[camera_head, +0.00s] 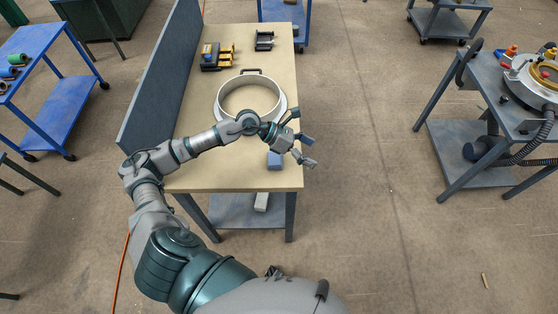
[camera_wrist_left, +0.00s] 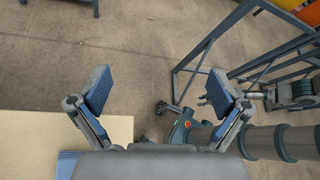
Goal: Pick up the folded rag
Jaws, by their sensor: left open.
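A small blue piece that looks like the folded rag (camera_head: 275,160) lies on the light wooden tabletop (camera_head: 230,177), near its front right part. A blue patch, likely the same rag (camera_wrist_left: 68,154), shows at the lower left edge of the left wrist view. My left gripper (camera_head: 306,150) is open and empty, above the table's right edge, just right of the rag. Its spread fingers with blue pads also show in the left wrist view (camera_wrist_left: 160,92), with floor between them.
A large metal ring (camera_head: 221,104) stands on the table behind my left wrist. Black and yellow parts (camera_head: 217,58) lie farther back. A grey panel (camera_head: 160,80) borders the table's left side. The floor to the right is open up to a grey cart (camera_head: 475,105).

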